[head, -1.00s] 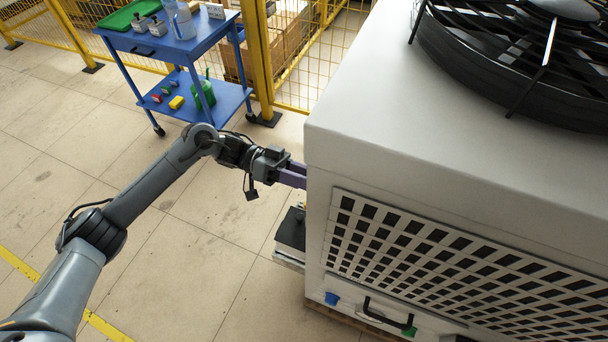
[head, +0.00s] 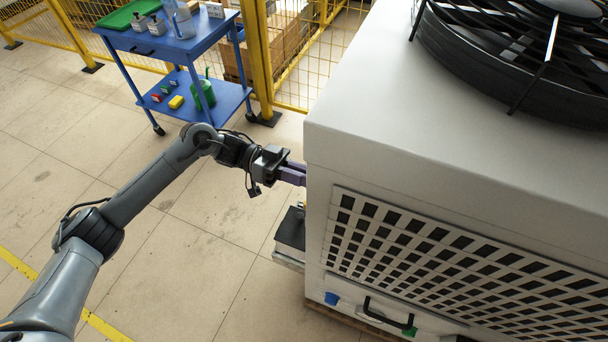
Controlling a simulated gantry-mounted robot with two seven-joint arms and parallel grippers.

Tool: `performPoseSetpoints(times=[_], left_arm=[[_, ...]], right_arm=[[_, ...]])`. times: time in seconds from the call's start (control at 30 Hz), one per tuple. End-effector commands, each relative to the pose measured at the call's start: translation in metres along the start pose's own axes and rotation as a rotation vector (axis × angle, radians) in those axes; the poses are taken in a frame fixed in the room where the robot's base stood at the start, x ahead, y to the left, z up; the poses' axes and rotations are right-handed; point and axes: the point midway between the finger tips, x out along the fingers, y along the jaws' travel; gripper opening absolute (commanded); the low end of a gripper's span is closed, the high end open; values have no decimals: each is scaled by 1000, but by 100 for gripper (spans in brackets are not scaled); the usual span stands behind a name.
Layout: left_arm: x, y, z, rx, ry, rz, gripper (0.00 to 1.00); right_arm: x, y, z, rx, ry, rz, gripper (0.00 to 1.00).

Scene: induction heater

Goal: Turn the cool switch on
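The large light-grey heater cabinet (head: 390,130) fills the right of the head view. No switch marked as the cool switch can be made out; the cabinet's left side face is turned away from view. My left gripper (head: 293,174) is at the cabinet's upper left edge. Its purple fingers reach toward that side face, and their tips are hidden behind the cabinet corner. I cannot tell whether they touch anything or how far apart they are. My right gripper is not in view.
A black fan (head: 520,60) sits on top of the cabinet. A black box-like part (head: 291,230) juts out low on its left side. A blue cart (head: 180,50) stands at the back left before a yellow fence (head: 262,60). The floor at left is clear.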

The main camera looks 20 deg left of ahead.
Motion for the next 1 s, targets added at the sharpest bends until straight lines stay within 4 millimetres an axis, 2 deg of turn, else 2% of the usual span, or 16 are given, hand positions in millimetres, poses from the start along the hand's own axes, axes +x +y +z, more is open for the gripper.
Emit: performPoseSetpoints(times=[0.6, 1.0], left_arm=[[0, 2, 3, 568, 0, 2, 0], [0, 4, 2, 808, 2, 2, 0]], right_arm=[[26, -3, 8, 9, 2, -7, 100], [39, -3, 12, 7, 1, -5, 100]])
